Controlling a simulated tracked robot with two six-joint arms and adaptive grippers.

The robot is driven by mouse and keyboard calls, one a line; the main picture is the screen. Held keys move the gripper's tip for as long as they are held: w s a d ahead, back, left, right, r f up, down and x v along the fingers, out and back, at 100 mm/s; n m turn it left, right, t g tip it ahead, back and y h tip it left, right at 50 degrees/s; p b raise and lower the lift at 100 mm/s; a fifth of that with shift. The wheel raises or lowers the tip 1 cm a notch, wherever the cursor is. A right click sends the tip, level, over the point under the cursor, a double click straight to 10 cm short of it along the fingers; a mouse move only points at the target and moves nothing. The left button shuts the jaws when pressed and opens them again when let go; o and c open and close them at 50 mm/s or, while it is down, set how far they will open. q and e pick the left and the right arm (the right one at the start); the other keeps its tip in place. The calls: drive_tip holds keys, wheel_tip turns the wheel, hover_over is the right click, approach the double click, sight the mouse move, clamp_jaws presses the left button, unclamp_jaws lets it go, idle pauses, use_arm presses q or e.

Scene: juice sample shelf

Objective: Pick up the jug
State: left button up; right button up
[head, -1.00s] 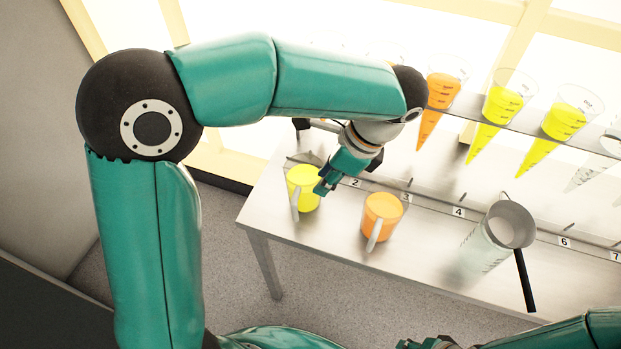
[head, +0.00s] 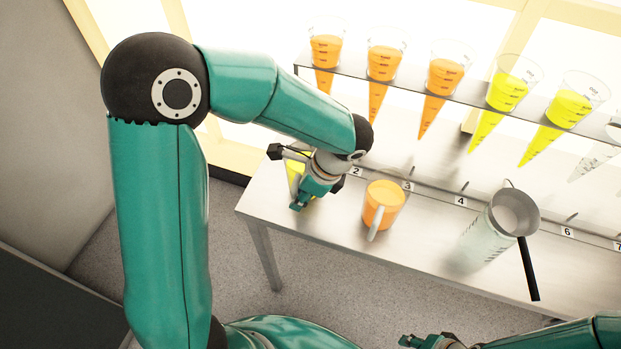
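A small jug of yellow liquid (head: 293,169) stands at the left end of the metal table, mostly hidden by my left gripper (head: 298,206). The gripper points down over it; whether it touches the jug, and how far its fingers are apart, I cannot tell. A small jug of orange liquid (head: 384,203) stands upright to the right, its pale handle towards the front. Farther right is a tall clear jug (head: 482,243) with a grey strainer (head: 514,212) on its top, black handle hanging forward. My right gripper (head: 420,341) shows only partly at the bottom edge, away from the jugs.
A rack (head: 468,103) behind holds several cones of orange and yellow liquid, with a clear one at the right. Numbered labels run along the back of the metal table (head: 330,240). The tabletop between the orange jug and the tall jug is clear.

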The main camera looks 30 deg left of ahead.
use_arm(q)
drive_tip(key=shift+x, duration=1.6)
drive_tip(key=shift+r, duration=0.1)
drive_tip(key=shift+c, duration=0.4)
clamp_jaws()
